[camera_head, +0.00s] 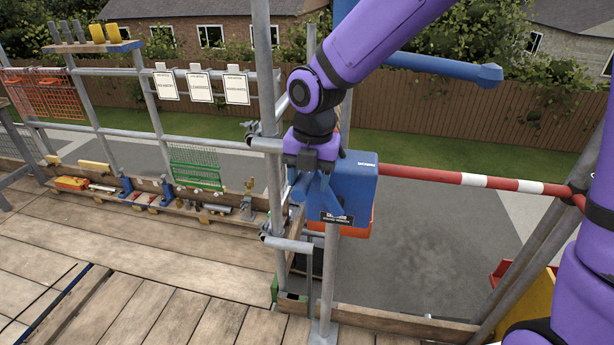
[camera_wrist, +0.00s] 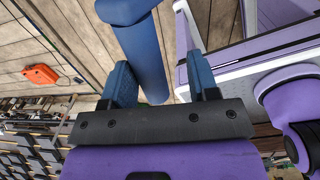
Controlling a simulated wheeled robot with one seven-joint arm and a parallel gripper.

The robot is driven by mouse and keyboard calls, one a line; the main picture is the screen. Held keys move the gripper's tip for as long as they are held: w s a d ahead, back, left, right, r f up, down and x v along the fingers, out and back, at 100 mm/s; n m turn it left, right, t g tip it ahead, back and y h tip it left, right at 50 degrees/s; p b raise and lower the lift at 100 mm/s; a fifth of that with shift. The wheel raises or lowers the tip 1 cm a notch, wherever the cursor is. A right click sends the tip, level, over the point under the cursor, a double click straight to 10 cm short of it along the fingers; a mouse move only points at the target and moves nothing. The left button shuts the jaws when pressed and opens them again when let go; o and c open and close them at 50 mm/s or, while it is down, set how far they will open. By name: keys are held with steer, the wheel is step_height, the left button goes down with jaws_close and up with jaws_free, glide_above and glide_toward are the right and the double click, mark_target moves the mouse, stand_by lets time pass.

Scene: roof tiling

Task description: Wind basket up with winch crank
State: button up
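The blue winch housing (camera_head: 355,180), with a dark label and an orange lower part (camera_head: 357,222), is mounted by the scaffold post right of centre. My gripper (camera_head: 313,195) points down just left of the housing and overlaps it in the head view. In the wrist view my gripper (camera_wrist: 158,60) has its two blue fingers spread. A thick blue round bar (camera_wrist: 145,62), apparently the crank handle, runs between them, close to the left finger with a gap at the right. The crank is largely hidden in the head view. I cannot clearly identify a basket.
A red and white rail (camera_head: 470,180) crosses right of the winch. A blue beam (camera_head: 430,68) extends overhead. Scaffold posts (camera_head: 271,190) stand close left of my gripper. A plank shelf (camera_head: 215,222) holds tools further left. The plank deck (camera_head: 150,255) has clear room.

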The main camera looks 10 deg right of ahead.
step_height(320, 180, up, 11)
steer(key=shift+d, duration=0.35)
stand_by(0.4)
steer(key=shift+s, duration=0.1)
steer(key=s+d+r+m+t, duration=0.2)
steer(key=s+d+m, duration=0.7)
steer(key=m, duration=0.7)
steer(key=s+d+r+m+t, duration=0.3)
steer(key=s+d+m, duration=0.7)
steer(key=d+m, duration=0.3)
steer(key=m, duration=0.3)
steer(key=shift+d+r+h, duration=0.2)
steer(key=shift+r+h, duration=0.2)
